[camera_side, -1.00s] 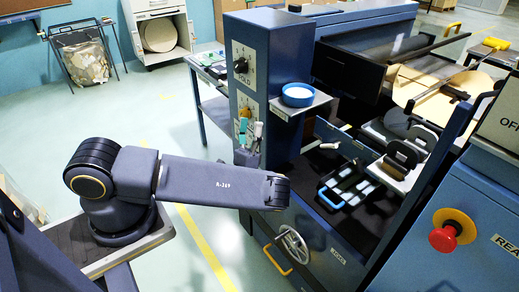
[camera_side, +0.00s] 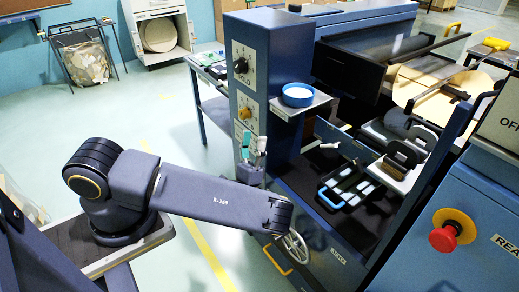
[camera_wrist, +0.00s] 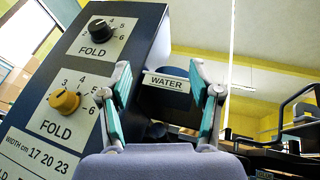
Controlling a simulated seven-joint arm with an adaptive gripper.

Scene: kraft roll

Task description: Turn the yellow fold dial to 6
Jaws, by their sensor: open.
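The yellow fold dial (camera_wrist: 64,101) sits on a white plate marked FOLD on the blue panel, left of my gripper in the wrist view. Numbers 3 to 6 show around it; its exact setting is too small to read. In the side view the dial (camera_side: 246,111) is uncovered on the panel's lower plate. My gripper (camera_wrist: 161,98) is open and empty, its teal-padded fingers wide apart. In the side view my gripper (camera_side: 253,147) is just below the dial, apart from it.
A similar black FOLD dial (camera_wrist: 97,29) sits above the yellow one. A WATER label (camera_wrist: 167,83) shows between my fingers. A white-topped blue dish (camera_side: 298,95) stands on a shelf right of the panel. Open floor lies to the left.

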